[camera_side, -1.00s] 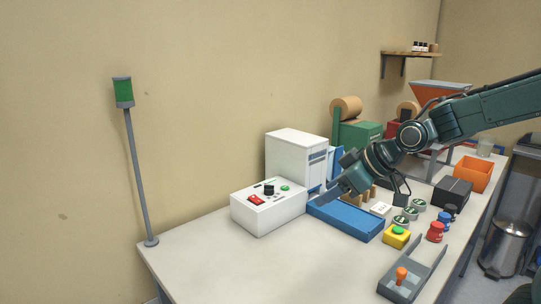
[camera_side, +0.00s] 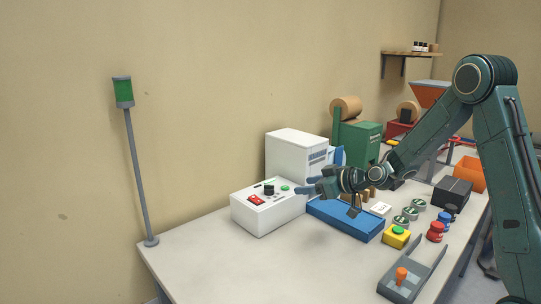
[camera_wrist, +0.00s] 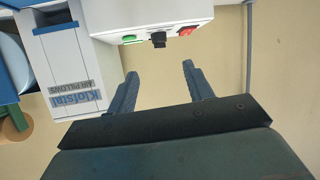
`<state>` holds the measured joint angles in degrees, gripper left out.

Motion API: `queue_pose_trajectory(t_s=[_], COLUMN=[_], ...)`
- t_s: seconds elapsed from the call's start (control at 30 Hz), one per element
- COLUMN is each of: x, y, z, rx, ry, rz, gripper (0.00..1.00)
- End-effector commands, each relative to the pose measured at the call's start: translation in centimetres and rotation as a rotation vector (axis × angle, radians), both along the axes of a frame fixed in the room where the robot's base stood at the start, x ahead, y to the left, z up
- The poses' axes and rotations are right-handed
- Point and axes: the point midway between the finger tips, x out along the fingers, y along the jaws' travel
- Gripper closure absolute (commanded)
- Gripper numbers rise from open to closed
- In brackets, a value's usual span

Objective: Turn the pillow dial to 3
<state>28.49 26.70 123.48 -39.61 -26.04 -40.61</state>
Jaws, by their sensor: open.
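The pillow dial is a black knob (camera_side: 269,188) on top of a white control box (camera_side: 265,215), between a red switch (camera_side: 256,199) and a green button (camera_side: 285,188). In the wrist view the dial (camera_wrist: 158,40) shows near the top, upside down, ahead of the fingers. The number it points at is too small to read. My gripper (camera_side: 304,186) is level and points left, just right of the box, apart from the dial. In the wrist view my gripper (camera_wrist: 160,69) is open, with nothing between its fingers.
A white machine (camera_side: 290,153) labelled "Air Pillows" in the wrist view stands behind the box. A blue tray (camera_side: 345,222) lies below my gripper. A yellow button box (camera_side: 396,237) and several tins and jars stand right. The table's front left is clear.

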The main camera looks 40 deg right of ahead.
Motion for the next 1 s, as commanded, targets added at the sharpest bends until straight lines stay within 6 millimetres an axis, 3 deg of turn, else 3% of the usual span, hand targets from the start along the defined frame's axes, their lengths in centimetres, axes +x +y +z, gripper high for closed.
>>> queue_pose_trajectory(t_s=[0.47,1.0], x=[1.4,8.1], y=[0.2,1.4], z=[-0.6,-3.4], rx=[0.0,0.0], ry=[0.0,-0.001], rz=[0.0,0.001], gripper=[0.48,0.48])
